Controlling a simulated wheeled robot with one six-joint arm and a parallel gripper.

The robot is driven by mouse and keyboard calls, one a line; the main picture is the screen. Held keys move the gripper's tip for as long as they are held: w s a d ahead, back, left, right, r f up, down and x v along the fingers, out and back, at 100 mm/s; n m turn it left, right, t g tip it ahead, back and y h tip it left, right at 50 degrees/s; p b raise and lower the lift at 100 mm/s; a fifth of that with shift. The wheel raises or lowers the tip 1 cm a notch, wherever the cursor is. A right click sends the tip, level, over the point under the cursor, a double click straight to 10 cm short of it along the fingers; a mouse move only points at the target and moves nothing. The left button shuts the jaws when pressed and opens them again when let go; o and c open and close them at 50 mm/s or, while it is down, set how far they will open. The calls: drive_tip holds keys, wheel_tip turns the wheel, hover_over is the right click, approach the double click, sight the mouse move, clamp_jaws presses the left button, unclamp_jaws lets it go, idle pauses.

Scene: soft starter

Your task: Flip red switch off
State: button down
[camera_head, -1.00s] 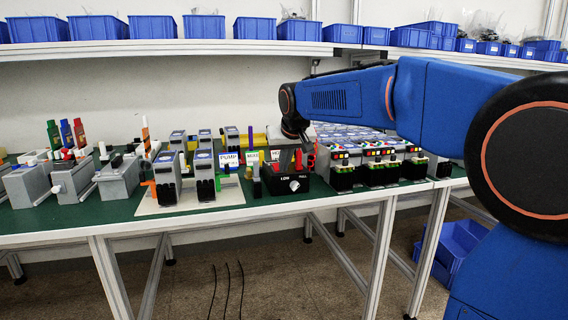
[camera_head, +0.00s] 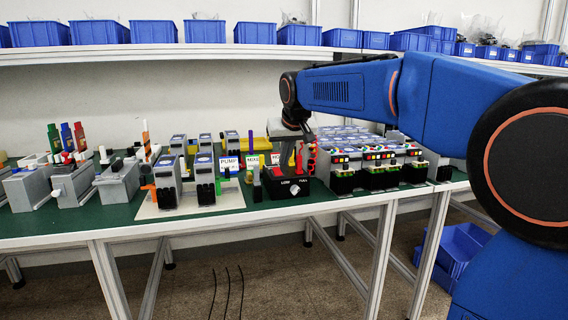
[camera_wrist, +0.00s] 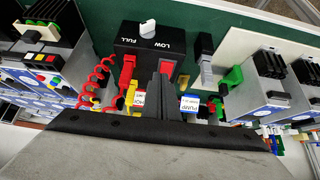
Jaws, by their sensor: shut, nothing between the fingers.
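The black control box (camera_head: 290,190) with a white knob and LOW/FULL marks sits at the table's front edge. In the wrist view, the box (camera_wrist: 135,40) shows its white knob (camera_wrist: 148,28) and the red switch (camera_wrist: 168,69). My gripper (camera_wrist: 163,75) is shut and empty. Its dark fingers overlap the box's edge beside the red switch in the wrist view; I cannot tell whether they touch it. In the head view my wrist hangs above and behind the box, and the fingertips are hard to make out.
Red coiled cable (camera_wrist: 100,75) and a red clip (camera_wrist: 128,68) lie close beside the box. A PUMP sign (camera_head: 229,163) stands to its left. Grey units with coloured buttons (camera_head: 382,155) crowd the right. Grey devices (camera_head: 170,175) stand on a pale mat at left.

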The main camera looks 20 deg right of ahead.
drive_tip(key=s+f+v, duration=0.1)
drive_tip(key=s+v, duration=0.1)
drive_tip(key=v, duration=0.9)
drive_tip(key=shift+s+f, duration=0.1)
drive_tip(key=s+d+f+g, duration=0.1)
drive_tip(key=s+d+f, duration=0.1)
drive_tip(key=s+f, duration=1.3)
drive_tip(key=s+d+f+g, duration=0.1)
drive_tip(key=s+d+f, duration=0.2)
drive_tip(key=s+f, duration=1.3)
drive_tip(key=shift+s+d, duration=0.25)
drive_tip(key=shift+s, duration=0.55)
drive_tip(key=shift+f, duration=0.1)
